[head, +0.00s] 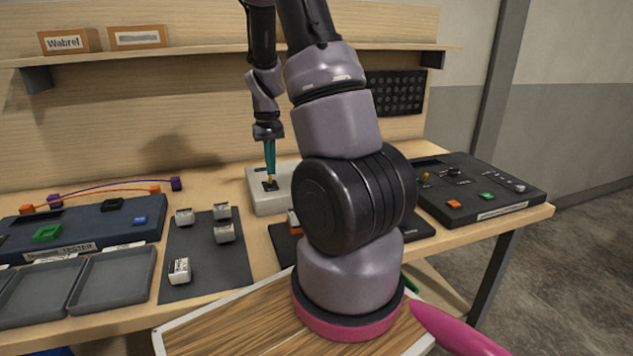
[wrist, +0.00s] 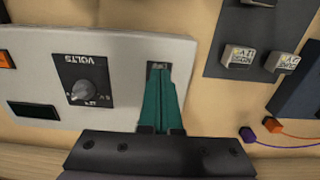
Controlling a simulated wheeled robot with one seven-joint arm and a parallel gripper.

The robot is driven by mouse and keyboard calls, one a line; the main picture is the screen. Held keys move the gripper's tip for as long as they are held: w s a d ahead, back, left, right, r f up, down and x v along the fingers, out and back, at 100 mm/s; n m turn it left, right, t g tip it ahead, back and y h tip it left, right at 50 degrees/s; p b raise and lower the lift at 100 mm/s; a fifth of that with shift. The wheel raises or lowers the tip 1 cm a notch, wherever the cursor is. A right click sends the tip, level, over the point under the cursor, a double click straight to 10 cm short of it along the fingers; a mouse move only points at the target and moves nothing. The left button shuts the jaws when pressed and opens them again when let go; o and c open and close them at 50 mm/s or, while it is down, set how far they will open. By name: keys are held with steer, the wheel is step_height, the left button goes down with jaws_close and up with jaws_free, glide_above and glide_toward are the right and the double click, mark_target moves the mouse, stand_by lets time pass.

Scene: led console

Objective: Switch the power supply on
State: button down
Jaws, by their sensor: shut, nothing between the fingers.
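The power supply is a pale grey box (head: 262,203) on the bench behind my arm, and its right part is hidden by the arm in the head view. Its face (wrist: 120,58) shows in the wrist view with a VOLTS knob (wrist: 84,80), a dark display (wrist: 32,110) and a small switch on a black plate (wrist: 156,66). My gripper (head: 270,176) has teal fingers, shut with nothing between them. The fingertips (wrist: 160,72) are right at the switch and cover part of it. A brassy lever shows just under them in the head view. I cannot tell the switch's position or whether they touch.
A dark mat (head: 200,262) with several small modules lies left of the supply. A blue tester (head: 85,240) and grey trays (head: 115,277) are further left. A black console (head: 480,190) stands at the right. A shelf (head: 200,49) runs along the back wall.

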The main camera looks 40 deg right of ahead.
mark_target(273, 191)
steer(key=shift+f, duration=0.2)
steer(key=shift+f, duration=1.25)
steer(key=shift+w, duration=0.15)
steer(key=shift+w+d, duration=0.2)
steer(key=shift+w, duration=0.35)
steer(key=shift+w+d, duration=0.15)
steer(key=shift+w, duration=0.4)
steer(key=shift+s+a+r, duration=0.1)
steer(key=shift+s+r, duration=0.1)
steer(key=shift+r, duration=1.55)
steer(key=shift+s+r, duration=0.15)
steer(key=shift+r, duration=1.6)
